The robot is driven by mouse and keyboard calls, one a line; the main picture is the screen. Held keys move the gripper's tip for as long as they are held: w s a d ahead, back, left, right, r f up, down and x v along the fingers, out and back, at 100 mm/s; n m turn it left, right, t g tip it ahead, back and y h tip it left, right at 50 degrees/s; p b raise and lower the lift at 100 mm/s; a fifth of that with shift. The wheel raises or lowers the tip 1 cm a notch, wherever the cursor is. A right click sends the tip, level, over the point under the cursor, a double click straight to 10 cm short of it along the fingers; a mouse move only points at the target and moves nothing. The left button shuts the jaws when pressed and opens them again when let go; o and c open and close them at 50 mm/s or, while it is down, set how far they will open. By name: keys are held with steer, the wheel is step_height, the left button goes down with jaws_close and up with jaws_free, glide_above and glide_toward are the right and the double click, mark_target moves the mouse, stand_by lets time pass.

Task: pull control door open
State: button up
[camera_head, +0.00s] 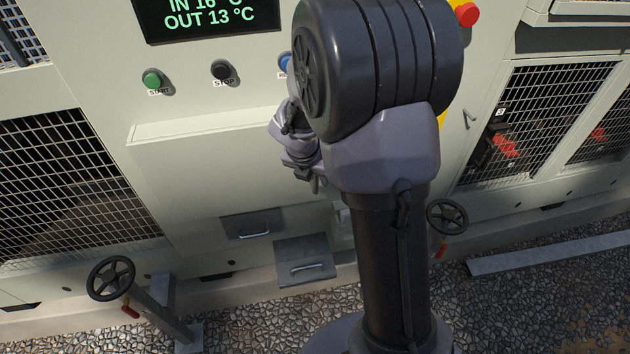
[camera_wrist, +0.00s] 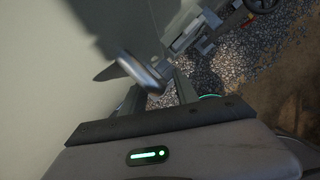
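The control door appears to be the pale, box-edged panel (camera_head: 205,180) below the start and stop buttons in the head view. It looks shut, but its right part is hidden behind my arm. In the wrist view, a rounded metal handle (camera_wrist: 143,72) stands out from a pale surface (camera_wrist: 55,75). My gripper (camera_wrist: 158,80) is open there, its two fingers apart. The handle's near end shows between or just ahead of the fingers; I cannot tell whether they touch it. In the head view the fingers are hidden by my arm.
Green start (camera_head: 152,80) and black stop (camera_head: 222,72) buttons sit above the panel. Handwheels (camera_head: 110,278) (camera_head: 447,217) stand at both sides. A metal beam (camera_head: 550,252) lies on the gravel at right.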

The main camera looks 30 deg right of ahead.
steer(key=shift+d+f, duration=0.1)
steer(key=shift+f, duration=0.15)
steer(key=shift+c, duration=0.3)
jaws_close()
stand_by(1.0)
